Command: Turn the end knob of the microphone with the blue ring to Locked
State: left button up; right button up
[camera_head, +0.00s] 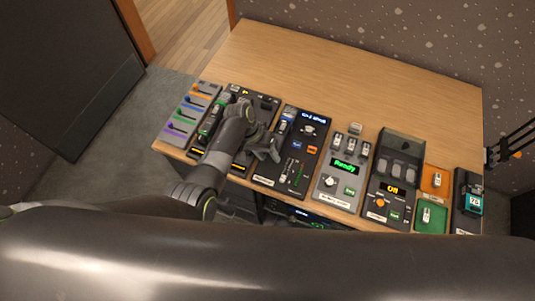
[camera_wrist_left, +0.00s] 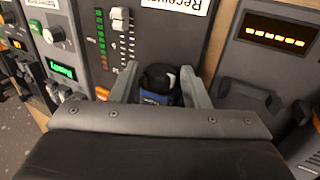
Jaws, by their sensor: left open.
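The microphone with the blue ring (camera_wrist_left: 160,88) shows in the left wrist view as a dark rounded end with a blue band. It lies between the two fingers of my left gripper (camera_wrist_left: 160,92), which is open. I cannot tell whether either finger touches it, and its lower part is hidden by the gripper body. The lettering on its end knob is too small to read. In the head view my left gripper (camera_head: 268,150) is low over the left edge of the dark receiver panel (camera_head: 318,126).
Panels stand in a row on the wooden table (camera_head: 350,80): a fader board (camera_head: 184,122) at left, a grey panel reading Ready (camera_head: 340,183), a dark panel reading Off (camera_head: 385,206), and orange (camera_head: 434,172) and green (camera_head: 424,218) trays. The table's back is clear.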

pick_arm(q)
jog(key=shift+f, duration=0.1)
jog(key=shift+c, duration=0.4)
jog(key=c, duration=0.6)
jog(key=shift+d+r+y+p, duration=0.2)
jog(key=shift+y+p, duration=0.3)
jog(key=shift+p, duration=0.2)
jog(key=shift+c, duration=0.2)
jog(key=shift+f, duration=0.1)
jog(key=o, duration=0.7)
jog(key=shift+w+a+r+t, duration=0.1)
jog(key=shift+a+r+t, duration=0.2)
jog(key=shift+r, duration=0.3)
jog(key=v, duration=1.6)
jog(key=shift+d+r, duration=0.1)
jog(key=shift+d, duration=0.2)
